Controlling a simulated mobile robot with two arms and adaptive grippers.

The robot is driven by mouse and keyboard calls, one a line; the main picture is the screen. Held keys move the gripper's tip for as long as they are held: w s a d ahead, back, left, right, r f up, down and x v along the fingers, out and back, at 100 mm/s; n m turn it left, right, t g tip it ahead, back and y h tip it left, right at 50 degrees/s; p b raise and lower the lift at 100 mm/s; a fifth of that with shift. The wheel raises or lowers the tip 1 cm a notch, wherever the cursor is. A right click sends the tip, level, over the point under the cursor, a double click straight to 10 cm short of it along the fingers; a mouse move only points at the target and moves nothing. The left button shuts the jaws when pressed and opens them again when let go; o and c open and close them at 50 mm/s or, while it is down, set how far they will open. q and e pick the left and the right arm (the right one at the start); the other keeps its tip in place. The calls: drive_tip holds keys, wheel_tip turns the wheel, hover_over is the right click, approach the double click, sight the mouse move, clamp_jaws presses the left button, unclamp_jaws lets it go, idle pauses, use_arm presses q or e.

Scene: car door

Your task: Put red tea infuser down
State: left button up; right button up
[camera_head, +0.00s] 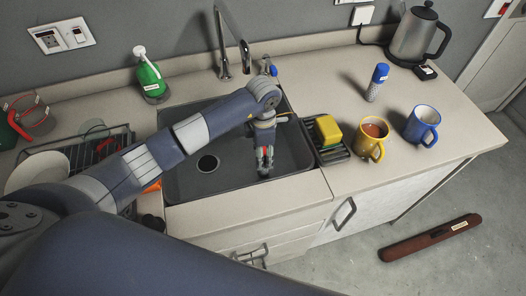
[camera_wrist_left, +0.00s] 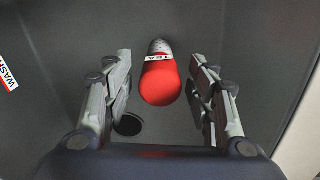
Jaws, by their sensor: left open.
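My left gripper (camera_head: 265,160) reaches down into the grey sink (camera_head: 185,188) from the left. The red tea infuser, with a grey mesh end and a white TEA label, shows in the left wrist view (camera_wrist_left: 160,80). It sits between my left gripper's spread fingers (camera_wrist_left: 160,95), with a visible gap on both sides. The sink's grey floor shows around it; whether the infuser rests on it is hard to tell. In the head view the infuser is mostly hidden by the gripper. My right gripper is not in view.
A drying rack with a yellow sponge (camera_head: 328,130) stands right of the sink, then a yellow mug (camera_head: 371,147), a blue mug (camera_head: 423,127) and a blue-capped shaker (camera_head: 377,82). A faucet (camera_head: 222,45) rises behind the sink. The right front counter is clear.

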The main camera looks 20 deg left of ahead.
use_arm(q)
drive_tip(key=shift+r, duration=0.1)
drive_tip(key=shift+r, duration=0.2)
wheel_tip(320, 180, up, 6)
drive_tip(key=shift+w+r+b, duration=0.1)
drive_tip(key=shift+r+b, duration=0.1)
drive_tip(key=shift+b, duration=0.6)
drive_tip(key=shift+r, duration=0.4)
drive_tip(key=shift+f, duration=0.1)
